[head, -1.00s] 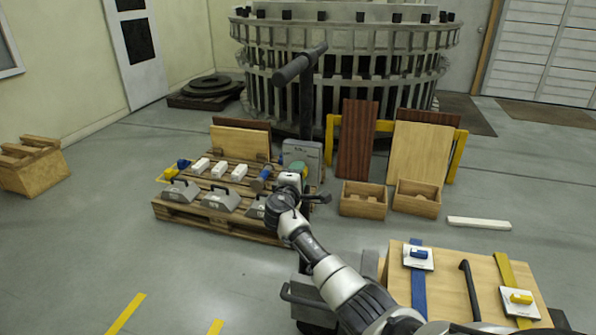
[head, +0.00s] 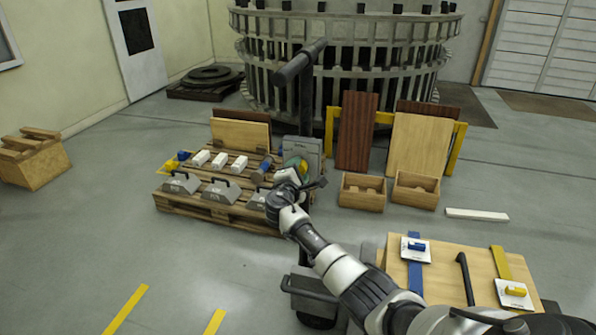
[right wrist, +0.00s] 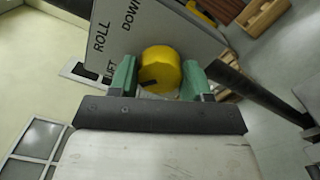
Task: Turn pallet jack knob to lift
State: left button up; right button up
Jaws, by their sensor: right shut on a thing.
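In the right wrist view the panel (right wrist: 150,28) carries the words ROLL, DOWN and LIFT. The round yellow knob (right wrist: 161,66) sits on it, its black mark pointing lower left, toward LIFT. My right gripper (right wrist: 159,80) has its green fingers on both sides of the knob and is shut on it. In the head view my right gripper (head: 297,168) is at the panel and partly hides it. My left gripper is not in view.
A wooden pallet (head: 215,209) with grey handled weights and white blocks lies left of my right arm. Two wooden boxes (head: 361,194) and leaning boards stand to the right. A wooden board (head: 440,282) with blue and yellow switches is at front right.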

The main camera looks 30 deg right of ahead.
jog(key=shift+f, duration=0.1)
jog(key=o, duration=0.9)
jog(key=shift+o, duration=0.2)
jog(key=v, duration=1.1)
jog(key=shift+p, duration=0.45)
jog(key=shift+w, duration=0.1)
